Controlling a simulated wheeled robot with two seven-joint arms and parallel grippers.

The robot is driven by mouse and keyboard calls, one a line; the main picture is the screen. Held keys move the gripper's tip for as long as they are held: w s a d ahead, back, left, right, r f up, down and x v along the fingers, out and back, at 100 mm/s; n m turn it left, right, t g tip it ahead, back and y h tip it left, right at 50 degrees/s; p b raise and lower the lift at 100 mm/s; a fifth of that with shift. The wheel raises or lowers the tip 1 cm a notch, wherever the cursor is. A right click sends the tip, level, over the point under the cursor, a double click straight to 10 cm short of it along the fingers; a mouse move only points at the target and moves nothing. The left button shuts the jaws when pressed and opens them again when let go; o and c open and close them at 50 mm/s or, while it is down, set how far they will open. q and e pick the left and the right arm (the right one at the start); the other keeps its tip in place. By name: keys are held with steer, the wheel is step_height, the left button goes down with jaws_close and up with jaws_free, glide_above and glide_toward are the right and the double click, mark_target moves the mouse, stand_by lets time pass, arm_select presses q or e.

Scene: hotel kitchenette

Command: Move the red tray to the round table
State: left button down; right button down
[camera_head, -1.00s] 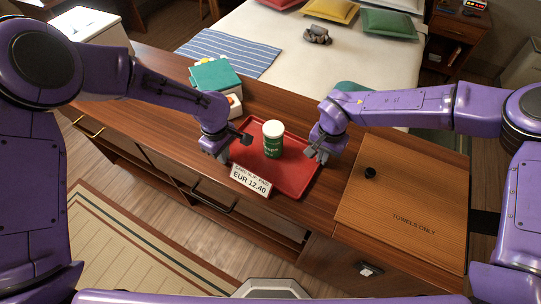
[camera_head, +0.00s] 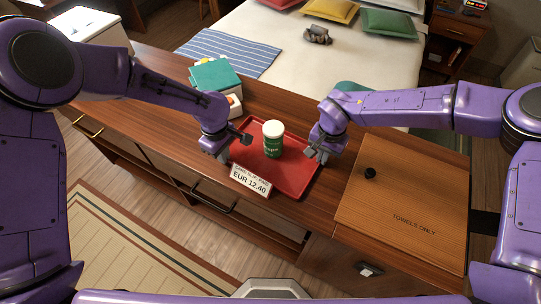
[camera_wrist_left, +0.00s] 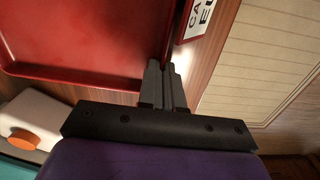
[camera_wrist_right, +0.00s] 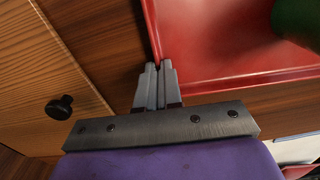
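The red tray (camera_head: 291,178) lies on the wooden counter (camera_head: 170,75) between my two grippers. A green can (camera_head: 273,146) with a white lid stands upright on it. My left gripper (camera_head: 231,148) is at the tray's left edge; in the left wrist view its fingers (camera_wrist_left: 165,66) are closed together at the red rim (camera_wrist_left: 80,72). My right gripper (camera_head: 319,153) is at the right edge; in the right wrist view its fingers (camera_wrist_right: 157,68) are closed on the rim (camera_wrist_right: 150,25). I cannot make out a round table.
A price sign (camera_head: 250,181) reading EUR 12.40 stands at the tray's front edge. A wooden panel (camera_head: 405,205) marked TOWELS ONLY, with a black knob (camera_head: 370,173), is to the right. A bed (camera_head: 280,50) is beyond the counter.

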steer(key=shift+r, duration=0.1)
stand_by(0.6)
